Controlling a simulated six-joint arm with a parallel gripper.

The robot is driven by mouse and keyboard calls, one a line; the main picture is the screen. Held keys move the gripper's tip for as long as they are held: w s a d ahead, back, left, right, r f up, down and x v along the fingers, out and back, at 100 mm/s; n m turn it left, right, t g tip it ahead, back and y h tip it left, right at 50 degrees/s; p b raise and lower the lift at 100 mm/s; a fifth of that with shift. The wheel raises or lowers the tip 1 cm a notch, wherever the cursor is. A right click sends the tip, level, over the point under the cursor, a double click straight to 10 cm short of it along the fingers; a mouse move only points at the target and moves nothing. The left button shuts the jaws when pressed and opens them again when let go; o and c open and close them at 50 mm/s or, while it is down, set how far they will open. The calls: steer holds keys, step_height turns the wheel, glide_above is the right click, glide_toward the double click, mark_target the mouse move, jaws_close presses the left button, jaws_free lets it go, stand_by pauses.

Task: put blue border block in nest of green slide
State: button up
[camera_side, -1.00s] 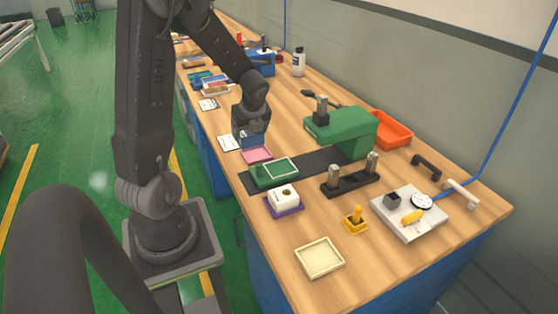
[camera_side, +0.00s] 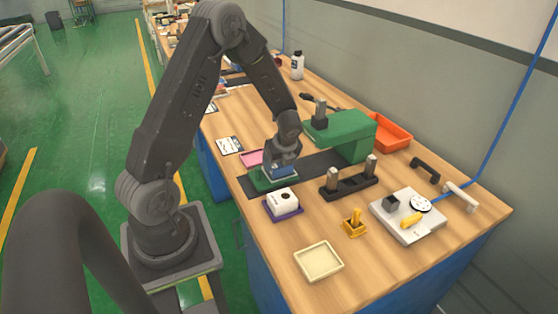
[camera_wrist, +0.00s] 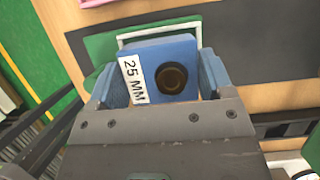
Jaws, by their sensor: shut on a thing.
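A blue block (camera_wrist: 172,52) with a white "25 MM" label and a dark round spot sits between the two fingers of my gripper (camera_wrist: 162,82). In the side view my gripper (camera_side: 281,163) holds the block (camera_side: 279,172) at the green slide (camera_side: 262,184). The slide also shows in the wrist view (camera_wrist: 101,47), with the pale rim of its nest (camera_wrist: 136,38) past the block's far edge. The block covers most of the nest. I cannot tell whether the block touches the nest floor or hovers just above it.
A pink tray (camera_side: 251,157) lies just behind the slide. A white block on a purple base (camera_side: 284,203) stands close in front. A dark stand with metal posts (camera_side: 348,186) and a green press (camera_side: 352,135) are to the right. The front table around the cream tray (camera_side: 319,262) has free room.

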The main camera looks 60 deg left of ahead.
steer(key=shift+f, duration=0.15)
steer(key=o, duration=0.7)
steer(key=s+d+r+n+t+h, duration=0.15)
steer(key=d+r+n, duration=0.25)
steer(key=d+r, duration=0.45)
steer(key=s+d+r+n+t, duration=0.1)
steer(key=s+d+r+n, duration=0.4)
steer(key=r, duration=0.7)
steer(key=s+d+r+n+t+h, duration=0.1)
steer(key=s+d+n, duration=0.2)
steer(key=s+d+r+n+t+h, duration=0.1)
steer(key=s+d+r+n, duration=0.1)
steer(key=d+n, duration=0.1)
steer(key=s+d+r+n+t+h, duration=0.1)
steer(key=s+d+r+n, duration=0.1)
steer(key=d, duration=0.3)
steer(key=shift+s+d+r+n, duration=0.1)
steer(key=shift+s+n, duration=0.15)
steer(key=shift+s, duration=0.2)
steer(key=shift+s+d+r+n, duration=0.1)
steer(key=shift+s+n, duration=0.15)
steer(key=shift+s, duration=0.15)
